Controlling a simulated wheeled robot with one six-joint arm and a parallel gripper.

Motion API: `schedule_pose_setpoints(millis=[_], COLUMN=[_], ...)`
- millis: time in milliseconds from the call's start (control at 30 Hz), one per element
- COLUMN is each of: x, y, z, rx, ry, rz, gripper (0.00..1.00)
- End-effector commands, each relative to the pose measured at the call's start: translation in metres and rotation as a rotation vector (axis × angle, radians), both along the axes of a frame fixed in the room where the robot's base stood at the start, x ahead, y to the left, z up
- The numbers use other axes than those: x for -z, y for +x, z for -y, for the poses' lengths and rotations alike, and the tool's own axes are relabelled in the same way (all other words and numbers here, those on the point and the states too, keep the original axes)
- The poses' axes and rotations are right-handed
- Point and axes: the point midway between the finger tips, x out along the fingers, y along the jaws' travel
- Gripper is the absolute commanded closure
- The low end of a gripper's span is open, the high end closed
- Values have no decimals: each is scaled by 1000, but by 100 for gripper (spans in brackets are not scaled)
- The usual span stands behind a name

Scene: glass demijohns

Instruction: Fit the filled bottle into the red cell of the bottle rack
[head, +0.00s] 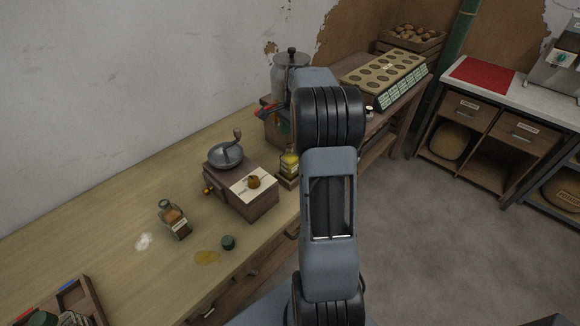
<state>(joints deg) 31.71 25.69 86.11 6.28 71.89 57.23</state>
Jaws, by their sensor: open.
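A wooden rack (88,291) is cut off by the bottom left corner. It has a red strip (24,314) and a blue strip (68,285) on its rim. A dark green round top and a pale striped thing show in its front part. A small green-tinted glass bottle (174,220) with brown contents and a label is on the bench, right of and beyond the rack. Another bottle (289,164) with yellow contents stands on a small wooden base beside my arm. I cannot tell which is the filled bottle. My gripper is hidden behind my arm.
A grinder (226,154) on a wooden box, a loose dark green cap (228,242), a yellow puddle (206,257) and white powder (144,241) are on the bench. Bench between rack and bottle is mostly clear.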

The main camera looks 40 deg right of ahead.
Motion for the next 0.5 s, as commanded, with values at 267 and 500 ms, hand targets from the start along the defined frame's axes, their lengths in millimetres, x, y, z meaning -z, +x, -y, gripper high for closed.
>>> schedule_pose_setpoints(millis=[267,500], x=[21,50], y=[0,0], z=[-3,-7], rx=[-1,-1], ry=[2,1], rz=[-3,-2], gripper=[41,41])
